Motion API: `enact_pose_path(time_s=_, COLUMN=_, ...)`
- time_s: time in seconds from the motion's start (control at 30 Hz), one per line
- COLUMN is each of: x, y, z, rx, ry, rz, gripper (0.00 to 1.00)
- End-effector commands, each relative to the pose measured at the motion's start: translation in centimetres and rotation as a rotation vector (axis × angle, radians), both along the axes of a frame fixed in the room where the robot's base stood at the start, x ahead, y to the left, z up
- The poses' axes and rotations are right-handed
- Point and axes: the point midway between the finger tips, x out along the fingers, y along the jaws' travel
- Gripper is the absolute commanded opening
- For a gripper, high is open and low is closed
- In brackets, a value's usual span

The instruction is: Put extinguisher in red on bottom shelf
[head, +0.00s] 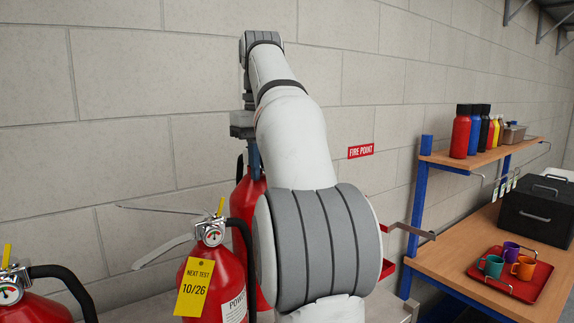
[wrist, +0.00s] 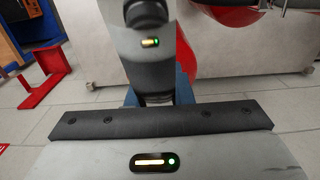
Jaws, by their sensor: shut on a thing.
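My gripper (head: 254,158) points down in front of the wall, behind my arm. It is shut on a red extinguisher (head: 242,200), which is largely hidden by my arm and a nearer extinguisher. The held one's red body (wrist: 198,55) shows beside the fingers in the wrist view. The nearer red extinguisher (head: 237,270) carries a yellow "NEXT TEST 10/26" tag. Another red extinguisher (head: 30,308) is cut off at the lower left. The blue-framed shelf unit (head: 412,235) stands at right; its bottom shelf cannot be made out.
A tray (head: 535,290) with several mugs and a black box (head: 540,210) occupy the wooden worktop. Several bottles (head: 461,132) stand on the shelf above. Red brackets (head: 387,268) show right of my arm. A red frame (wrist: 42,92) shows at left in the wrist view.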

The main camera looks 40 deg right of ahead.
Motion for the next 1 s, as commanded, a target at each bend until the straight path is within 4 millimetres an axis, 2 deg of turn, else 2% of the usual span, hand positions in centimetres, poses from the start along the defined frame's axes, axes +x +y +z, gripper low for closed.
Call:
enact_pose_path(time_s=0.03, x=-0.1, y=1.1, z=0.3, rx=-0.003, ry=-0.009, rz=0.005, gripper=0.0)
enact_pose_path(time_s=0.2, x=-0.1, y=3.6, z=0.3, rx=-0.003, ry=-0.009, rz=0.004, gripper=0.0)
enact_pose_path(time_s=0.5, x=-0.2, y=6.3, z=0.4, rx=-0.003, ry=-0.009, rz=0.001, gripper=0.0)
enact_pose_path(time_s=0.6, x=-0.2, y=6.7, z=0.0, rx=-0.002, ry=-0.008, rz=-0.001, gripper=0.0)
enact_pose_path(time_s=1.0, x=-0.2, y=6.6, z=-2.7, rx=-0.002, ry=-0.008, rz=-0.002, gripper=0.0)
